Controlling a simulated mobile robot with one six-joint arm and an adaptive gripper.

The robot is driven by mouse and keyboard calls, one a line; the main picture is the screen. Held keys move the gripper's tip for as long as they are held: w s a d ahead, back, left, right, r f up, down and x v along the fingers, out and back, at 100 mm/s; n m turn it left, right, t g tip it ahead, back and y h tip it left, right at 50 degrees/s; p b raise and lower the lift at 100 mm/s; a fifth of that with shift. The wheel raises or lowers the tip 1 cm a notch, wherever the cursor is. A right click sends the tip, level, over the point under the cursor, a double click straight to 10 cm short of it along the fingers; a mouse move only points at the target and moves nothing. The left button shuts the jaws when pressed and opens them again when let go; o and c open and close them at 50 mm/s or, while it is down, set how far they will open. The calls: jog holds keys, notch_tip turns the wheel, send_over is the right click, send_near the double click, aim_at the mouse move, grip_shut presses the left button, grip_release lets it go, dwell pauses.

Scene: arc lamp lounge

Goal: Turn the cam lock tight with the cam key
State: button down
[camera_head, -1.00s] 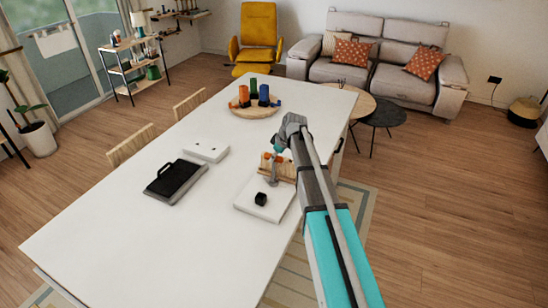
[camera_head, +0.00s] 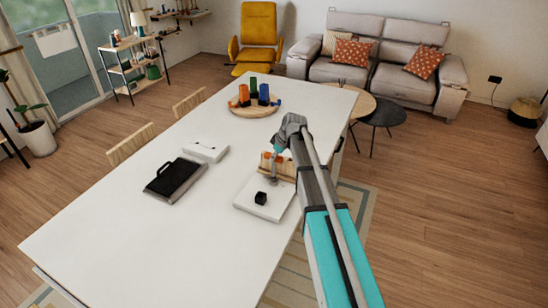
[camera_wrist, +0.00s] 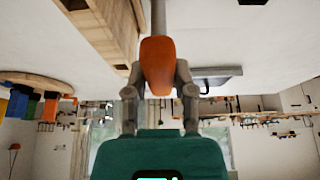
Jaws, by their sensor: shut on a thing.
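My gripper (camera_wrist: 159,82) is shut on the orange handle of a tool, which I take for the cam key (camera_wrist: 158,62). A grey shaft runs on from the handle, away from the fingers, and its end is out of the wrist view. In the head view my gripper (camera_head: 276,163) is over the far part of a white panel (camera_head: 250,208) by the table's right edge. A small black block (camera_head: 260,198) is on this panel. The cam lock itself is too small or hidden to make out. I cannot tell whether the key touches anything.
A wooden rack (camera_head: 268,160) with orange on it stands right behind the gripper. On the white table (camera_head: 110,235) are a black case (camera_head: 175,180), a second white panel (camera_head: 206,151) and a round wooden tray (camera_head: 250,112) with coloured cylinders. The table's near left is clear.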

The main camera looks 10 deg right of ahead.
jog(key=shift+m+t+h, duration=0.6)
jog(key=shift+m+h, duration=0.1)
jog(key=shift+m, duration=1.4)
